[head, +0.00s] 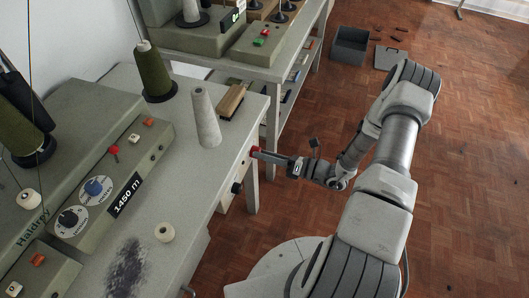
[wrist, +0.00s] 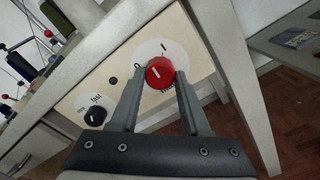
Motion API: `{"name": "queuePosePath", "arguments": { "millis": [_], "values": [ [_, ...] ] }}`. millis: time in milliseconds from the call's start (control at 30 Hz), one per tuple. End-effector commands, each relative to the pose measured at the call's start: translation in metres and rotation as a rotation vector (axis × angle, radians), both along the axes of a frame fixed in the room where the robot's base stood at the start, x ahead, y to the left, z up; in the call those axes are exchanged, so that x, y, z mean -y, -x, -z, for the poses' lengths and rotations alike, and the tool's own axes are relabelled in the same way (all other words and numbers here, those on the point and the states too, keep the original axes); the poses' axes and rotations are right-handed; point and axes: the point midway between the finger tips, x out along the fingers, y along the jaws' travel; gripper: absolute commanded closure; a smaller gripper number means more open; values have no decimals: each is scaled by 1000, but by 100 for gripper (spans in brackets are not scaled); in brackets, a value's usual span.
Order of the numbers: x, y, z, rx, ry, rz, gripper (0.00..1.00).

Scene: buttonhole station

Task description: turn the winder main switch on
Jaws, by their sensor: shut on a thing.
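The main switch is a red rotary knob (wrist: 160,71) on a cream panel (wrist: 134,82) at the table's front face. Its round white label shows the marks 0 and I in the wrist view. The knob's pale pointer line slants, and I cannot tell exactly which mark it points to. In the head view the red knob (head: 255,151) shows at the table's right edge. My gripper (wrist: 160,84) is shut on the red knob, one finger on each side. My gripper (head: 262,153) also shows in the head view, reaching the knob from the right.
A smaller black knob (wrist: 95,115) sits left of the red one on the panel. The tabletop (head: 190,190) holds a white cone (head: 205,118), a wooden brush (head: 231,101) and a small spool (head: 165,232).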

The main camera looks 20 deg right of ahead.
Motion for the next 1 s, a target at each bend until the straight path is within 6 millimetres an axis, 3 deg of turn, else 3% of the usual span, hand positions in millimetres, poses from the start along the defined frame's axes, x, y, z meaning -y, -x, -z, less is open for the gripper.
{"name": "queuePosePath", "arguments": {
  "millis": [500,1000],
  "values": [
    [1,1,0,-378,-271,0,100],
    [1,1,1,-559,-403,1,100]
  ]
}}
